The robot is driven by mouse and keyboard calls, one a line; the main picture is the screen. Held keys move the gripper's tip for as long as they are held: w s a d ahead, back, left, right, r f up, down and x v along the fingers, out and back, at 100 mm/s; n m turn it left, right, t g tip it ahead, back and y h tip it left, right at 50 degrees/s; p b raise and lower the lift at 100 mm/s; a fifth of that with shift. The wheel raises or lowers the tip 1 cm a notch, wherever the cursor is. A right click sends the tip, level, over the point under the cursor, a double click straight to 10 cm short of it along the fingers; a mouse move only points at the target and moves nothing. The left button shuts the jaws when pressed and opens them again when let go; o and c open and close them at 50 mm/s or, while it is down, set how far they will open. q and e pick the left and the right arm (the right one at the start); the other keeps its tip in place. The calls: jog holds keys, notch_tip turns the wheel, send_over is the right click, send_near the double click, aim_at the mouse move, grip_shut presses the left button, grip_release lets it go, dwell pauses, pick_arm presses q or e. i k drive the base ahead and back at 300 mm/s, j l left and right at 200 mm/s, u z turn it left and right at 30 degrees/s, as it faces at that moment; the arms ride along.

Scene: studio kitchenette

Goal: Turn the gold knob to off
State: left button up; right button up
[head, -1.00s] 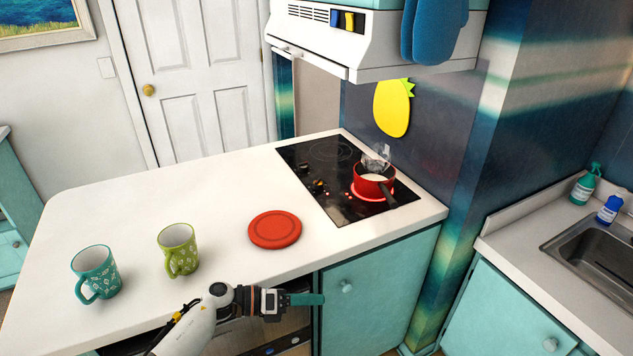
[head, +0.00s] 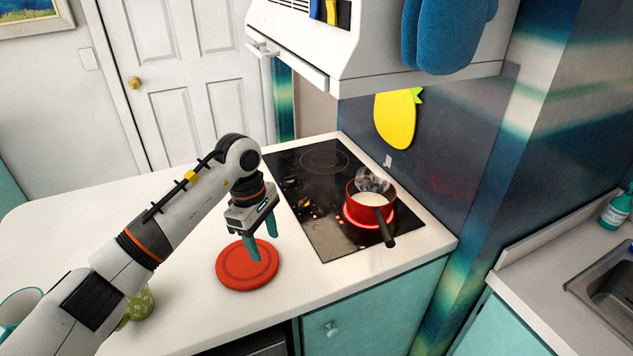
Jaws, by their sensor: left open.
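The black cooktop (head: 330,235) is set in the white counter, with small knobs along its left side. A small gold knob (head: 304,202) shows there, but its setting is too small to read. A red pot (head: 371,202) of white liquid stands on a glowing red burner, steaming. My left gripper (head: 263,249) is open and empty, its teal fingers pointing down. In the picture it is in front of the red round trivet (head: 233,276), left of the cooktop and apart from the knobs. My right gripper is not in view.
The pot's dark handle (head: 385,230) points toward the front edge. The range hood (head: 370,50) overhangs the cooktop, with blue mitts (head: 445,35) hanging there. A green mug (head: 140,303) and a teal mug (head: 18,305) are partly hidden by my left arm.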

aim_at(303, 204)
jog(key=i+l, duration=0.25)
jog(key=i, duration=0.15)
jog(key=i+l, duration=0.25)
jog(key=i, duration=0.1)
